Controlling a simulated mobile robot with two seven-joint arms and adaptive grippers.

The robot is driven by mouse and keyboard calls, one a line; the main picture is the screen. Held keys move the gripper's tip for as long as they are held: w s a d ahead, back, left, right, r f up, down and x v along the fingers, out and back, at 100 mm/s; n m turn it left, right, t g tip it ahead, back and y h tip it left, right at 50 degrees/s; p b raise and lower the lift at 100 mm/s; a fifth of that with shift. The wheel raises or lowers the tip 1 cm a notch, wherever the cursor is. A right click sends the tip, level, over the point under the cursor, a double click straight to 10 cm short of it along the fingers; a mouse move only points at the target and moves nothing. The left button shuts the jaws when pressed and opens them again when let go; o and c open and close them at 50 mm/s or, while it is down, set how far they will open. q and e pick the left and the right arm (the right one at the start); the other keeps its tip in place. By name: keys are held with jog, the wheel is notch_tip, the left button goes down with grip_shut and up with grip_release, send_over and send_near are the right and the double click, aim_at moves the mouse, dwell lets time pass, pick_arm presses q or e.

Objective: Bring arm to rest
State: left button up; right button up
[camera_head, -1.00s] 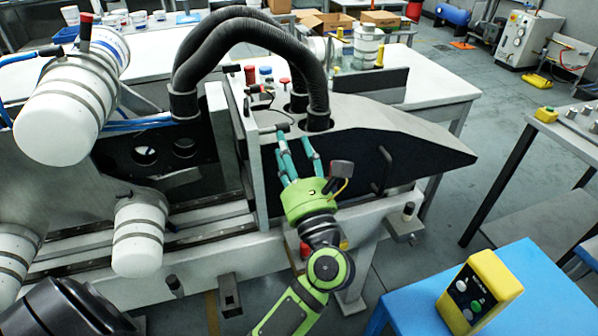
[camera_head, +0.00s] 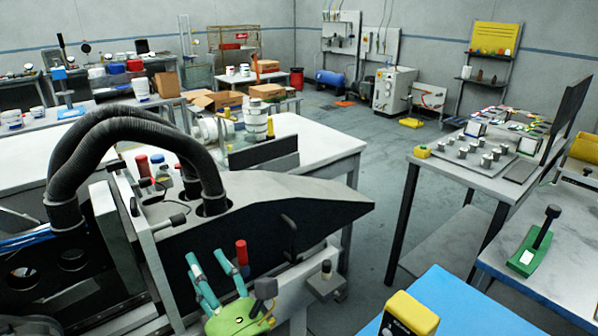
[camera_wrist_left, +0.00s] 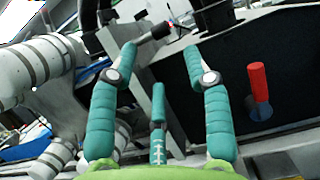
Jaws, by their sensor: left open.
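My left gripper (camera_head: 207,260) has a green body and teal fingers. It is at the bottom of the head view, in front of the dark side of the grey machine (camera_head: 265,192). Its fingers are spread with nothing between them. The left wrist view (camera_wrist_left: 160,55) also shows them apart and empty, with the machine's dark panel behind. Most of the left arm is below the head view. My right gripper is in neither view.
A red handle (camera_head: 241,252) stands close to the left fingers, on the machine's near side. A black ribbed hose (camera_head: 125,125) arches over the machine. At right are a blue table (camera_head: 455,305) with a yellow button box (camera_head: 408,315) and grey workbenches. Floor (camera_head: 385,200) is clear between.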

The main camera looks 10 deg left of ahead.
pick_arm(q)
jog(key=w+d+r+m+t+h, duration=0.25)
jog(key=d+m+t+h, duration=0.75)
jog(key=m+h, duration=0.85)
jog(key=s+d+f+m+g+h, duration=0.25)
jog(key=f+m+g, duration=0.35)
jog(key=f+m, duration=0.45)
jog(key=s+d+f+m+g+h, duration=0.3)
jog(key=f+m+g, duration=0.35)
jog(key=m, duration=0.65)
jog(key=s+a+f+m+g+y, duration=0.6)
jog(key=s+a+f+g+y, duration=0.15)
jog(key=s+a+f, duration=0.55)
jog(key=s+f+g, duration=0.1)
jog(key=s+f, duration=0.1)
jog(key=f, duration=1.1)
jog(key=s+f+g, duration=0.1)
jog(key=s+f, duration=0.1)
jog(key=f, duration=1.1)
jog(key=s+a+f+g, duration=0.1)
jog(key=s+a+f, duration=0.1)
jog(key=s+f, duration=1)
jog(key=s, duration=0.2)
jog(key=shift+s, duration=0.4)
